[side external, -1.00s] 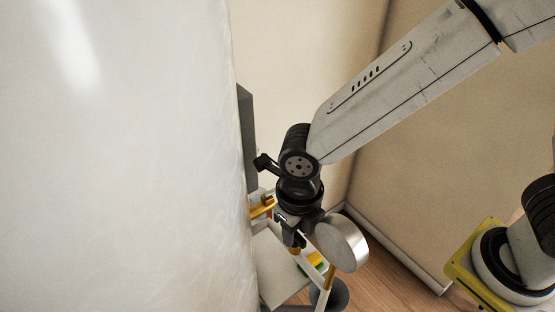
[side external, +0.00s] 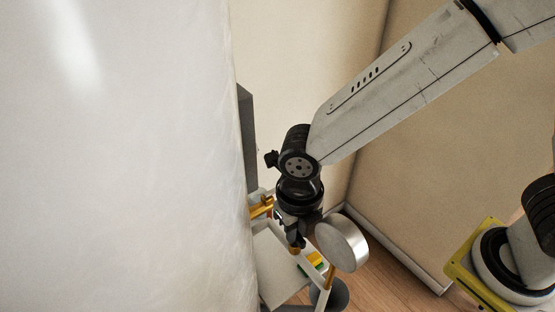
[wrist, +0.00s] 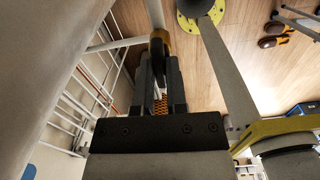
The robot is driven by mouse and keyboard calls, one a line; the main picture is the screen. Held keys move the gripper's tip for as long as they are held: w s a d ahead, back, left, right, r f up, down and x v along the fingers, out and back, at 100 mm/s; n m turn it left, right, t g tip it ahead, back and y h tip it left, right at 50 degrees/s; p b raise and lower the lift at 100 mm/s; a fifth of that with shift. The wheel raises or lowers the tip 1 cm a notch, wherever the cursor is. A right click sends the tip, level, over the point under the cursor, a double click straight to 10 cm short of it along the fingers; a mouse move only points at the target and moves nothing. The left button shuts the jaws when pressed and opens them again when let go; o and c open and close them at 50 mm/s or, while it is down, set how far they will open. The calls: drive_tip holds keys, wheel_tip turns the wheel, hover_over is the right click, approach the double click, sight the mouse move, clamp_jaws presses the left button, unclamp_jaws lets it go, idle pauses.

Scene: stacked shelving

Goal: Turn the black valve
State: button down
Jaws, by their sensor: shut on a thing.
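The black valve (wrist: 157,58) shows in the wrist view as a dark, narrow handle between my fingers, just below a brass-coloured fitting (wrist: 161,38). My gripper (wrist: 163,62) is shut on it. In the side external view my gripper (side external: 296,241) points down at the pipework, and brass shows just under its fingertips. The valve itself is mostly hidden there by the fingers, so its exact angle cannot be told.
A silver round disc (side external: 342,244) stands close to the right of my gripper. A yellow-orange pipe piece (side external: 262,207) is to its left. A large white surface (side external: 120,150) fills the left side. Wooden floor (side external: 385,275) lies open to the right.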

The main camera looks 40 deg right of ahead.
drive_tip(key=shift+m, duration=2.1)
